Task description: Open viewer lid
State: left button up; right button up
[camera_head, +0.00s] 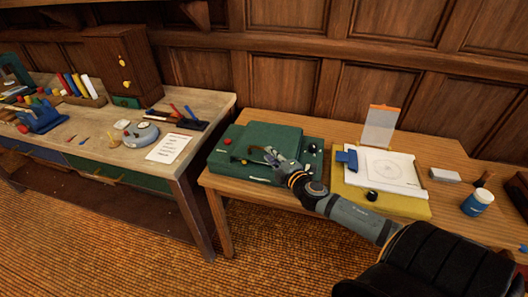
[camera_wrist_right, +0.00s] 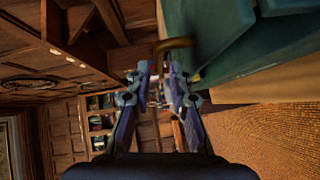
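The viewer is a green box (camera_head: 228,165) on the right-hand wooden table, with a red knob (camera_head: 227,141) at its left and a dark knob (camera_head: 312,148) at its right. Its green lid (camera_head: 262,137) looks shut. My right gripper (camera_head: 270,156) is over the middle of the box. In the right wrist view its two fingers (camera_wrist_right: 161,70) are apart with nothing between them. A brass handle (camera_wrist_right: 174,43) shows just beyond the fingertips, beside the green body (camera_wrist_right: 225,35). Whether the fingers touch it I cannot tell. My left gripper is not in view.
A yellow drafting board (camera_head: 350,200) with a white sheet, blue clip and upright clear panel (camera_head: 380,127) stands right of the box. A blue jar (camera_head: 477,202) and a grey block (camera_head: 444,175) are farther right. A cluttered bench (camera_head: 100,150) stands left, across a gap.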

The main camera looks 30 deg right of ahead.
jog(key=w, duration=0.1)
jog(key=w+p, duration=0.1)
jog(key=w, duration=0.1)
jog(key=shift+w+d, duration=0.25)
jog(key=shift+w, duration=0.05)
jog(key=shift+w+f+p, duration=0.3)
jog(key=shift+w+p, duration=0.15)
jog(key=shift+w, duration=0.3)
grip_shut()
